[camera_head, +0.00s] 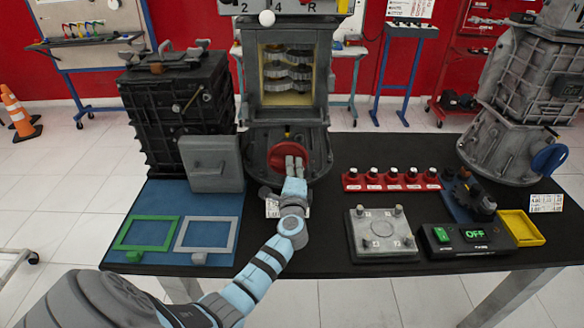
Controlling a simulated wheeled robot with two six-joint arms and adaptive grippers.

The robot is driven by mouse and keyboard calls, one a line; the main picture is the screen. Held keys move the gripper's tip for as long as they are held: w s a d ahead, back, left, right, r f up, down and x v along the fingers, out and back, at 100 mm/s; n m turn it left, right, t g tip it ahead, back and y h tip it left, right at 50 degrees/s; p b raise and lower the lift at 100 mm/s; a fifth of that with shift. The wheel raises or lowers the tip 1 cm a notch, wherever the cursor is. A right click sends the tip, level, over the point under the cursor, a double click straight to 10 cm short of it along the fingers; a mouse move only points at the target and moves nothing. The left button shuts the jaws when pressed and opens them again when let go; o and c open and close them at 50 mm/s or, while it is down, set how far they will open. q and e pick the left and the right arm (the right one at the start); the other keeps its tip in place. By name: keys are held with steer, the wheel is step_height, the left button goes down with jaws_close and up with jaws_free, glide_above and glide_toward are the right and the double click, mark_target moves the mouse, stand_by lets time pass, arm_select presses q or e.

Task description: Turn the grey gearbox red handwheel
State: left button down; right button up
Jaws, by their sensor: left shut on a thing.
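The red handwheel (283,156) sits low on the front of the grey gearbox (306,115), which stands at the back middle of the table. My left arm reaches up to it from the bottom left. My left gripper (292,163) is shut on the handwheel at its lower right rim, and its fingers hide part of the wheel. My right gripper is not in view.
A black engine block (180,105) and a grey plate (211,163) stand left of the gearbox. Right are red switches (391,181), a grey plate with pegs (381,234), an OFF control box (467,238), a yellow tray (521,228) and another gearbox with a blue handwheel (549,158).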

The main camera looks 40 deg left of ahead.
arm_select(q)
steer(key=shift+f, duration=0.2)
steer(key=c, duration=1.7)
jaws_free()
steer(key=shift+d, duration=0.1)
steer(key=shift+o, duration=0.7)
steer(key=shift+r, duration=0.15)
steer(key=shift+s, duration=0.1)
steer(key=v, duration=1.2)
